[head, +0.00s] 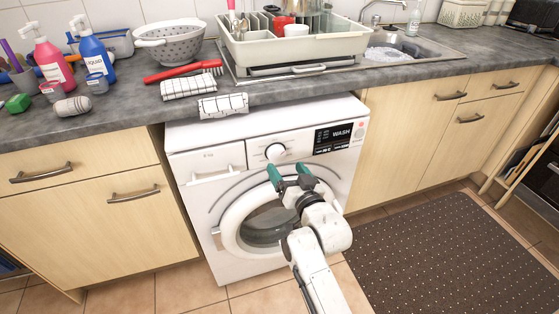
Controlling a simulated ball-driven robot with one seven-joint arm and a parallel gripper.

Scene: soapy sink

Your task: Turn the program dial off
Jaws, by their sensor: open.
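The program dial (275,151) is a round knob with a dark ring on the control panel of the white washing machine (205,180). A dark display (341,134) to its right reads WASH. My gripper (287,168) has green-tipped fingers. It is open, with nothing seen between the fingers, in front of the machine just below the dial and apart from it as far as I can tell. The dial's pointer is too small to read. The round door (262,226) looks closed, and my arm covers its right part.
The grey counter (130,110) overhangs the machine. A checked cloth (223,105) hangs over its edge above the dial. A red brush (185,71), a colander (170,42) and a dish rack (290,45) stand on top. A dark mat (440,250) covers floor at right.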

